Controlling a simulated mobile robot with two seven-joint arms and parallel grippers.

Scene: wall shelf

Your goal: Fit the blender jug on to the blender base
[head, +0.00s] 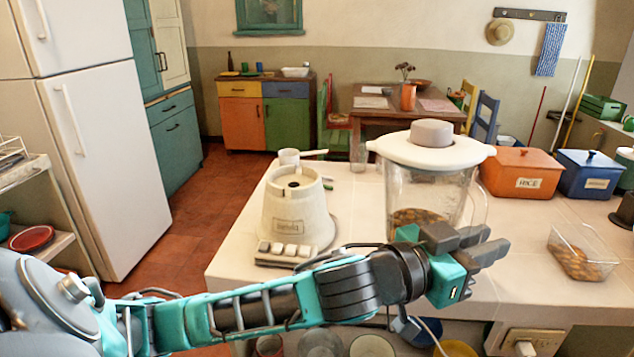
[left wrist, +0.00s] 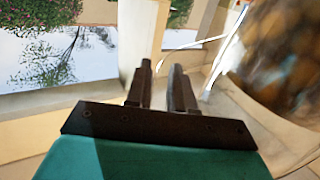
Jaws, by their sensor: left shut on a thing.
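The blender base (head: 297,212), cream and cone-shaped with a row of buttons, stands upright on the counter. The blender jug (head: 408,195) is to its right, apart from it. The jug is clear and upright, with brown pieces inside and a white lid (head: 432,150) with a grey cap. My left gripper (head: 487,247) is at the jug's lower right, by its clear handle, and is shut on the jug. The jug's bottom is hidden behind my gripper, so I cannot tell if it touches the counter. The jug also shows blurred in the left wrist view (left wrist: 275,70). My right gripper is out of view.
An orange box (head: 521,171) and a blue box (head: 590,174) stand behind and right of the jug. A clear tub (head: 580,255) of brown pieces is at the right. A small white cup (head: 289,157) stands behind the base. Bare counter lies between base and jug.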

